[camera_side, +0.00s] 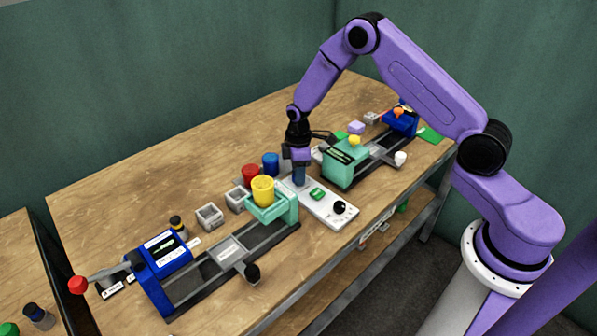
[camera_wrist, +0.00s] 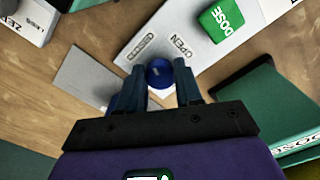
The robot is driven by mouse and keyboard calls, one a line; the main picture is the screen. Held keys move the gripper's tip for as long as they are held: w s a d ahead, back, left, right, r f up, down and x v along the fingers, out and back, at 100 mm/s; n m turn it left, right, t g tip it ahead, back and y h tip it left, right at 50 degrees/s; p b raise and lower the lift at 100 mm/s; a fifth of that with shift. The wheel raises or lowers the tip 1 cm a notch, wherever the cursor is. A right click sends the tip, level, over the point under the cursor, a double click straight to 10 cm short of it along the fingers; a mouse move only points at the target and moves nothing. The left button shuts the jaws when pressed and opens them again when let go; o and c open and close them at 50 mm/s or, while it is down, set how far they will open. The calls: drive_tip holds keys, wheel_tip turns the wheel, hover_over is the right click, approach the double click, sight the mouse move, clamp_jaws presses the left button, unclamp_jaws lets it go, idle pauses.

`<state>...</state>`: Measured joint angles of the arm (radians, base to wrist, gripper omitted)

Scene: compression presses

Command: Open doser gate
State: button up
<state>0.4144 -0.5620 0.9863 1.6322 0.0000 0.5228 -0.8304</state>
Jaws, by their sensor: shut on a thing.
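A light grey control panel (camera_side: 325,209) lies on the bench between two presses. It also shows in the wrist view (camera_wrist: 165,38). A round blue knob (camera_wrist: 159,72) stands at its end, beside the printed words OPEN and CLOSED. My gripper (camera_side: 299,183) points down over that end of the panel. In the wrist view my gripper's fingers (camera_wrist: 160,92) are shut on the blue knob, one at each side. The fingers hide the knob in the side view. Which label the knob is set to cannot be told.
A green DOSE button (camera_side: 317,194) and a black knob (camera_side: 339,207) are on the panel. A teal press (camera_side: 345,165) stands close to the right. Yellow (camera_side: 263,190), red (camera_side: 251,175) and blue (camera_side: 271,163) cups stand to the left. Bare bench lies behind.

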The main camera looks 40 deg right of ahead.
drive_tip(key=m, duration=0.7)
drive_tip(key=shift+s+a, duration=0.1)
drive_tip(key=m, duration=0.7)
drive_tip(key=shift+a, duration=0.1)
idle(0.5)
drive_tip(key=o, duration=1)
drive_tip(key=shift+o, duration=0.2)
wheel_tip(320, 180, up, 18)
drive_tip(key=shift+f, duration=0.25)
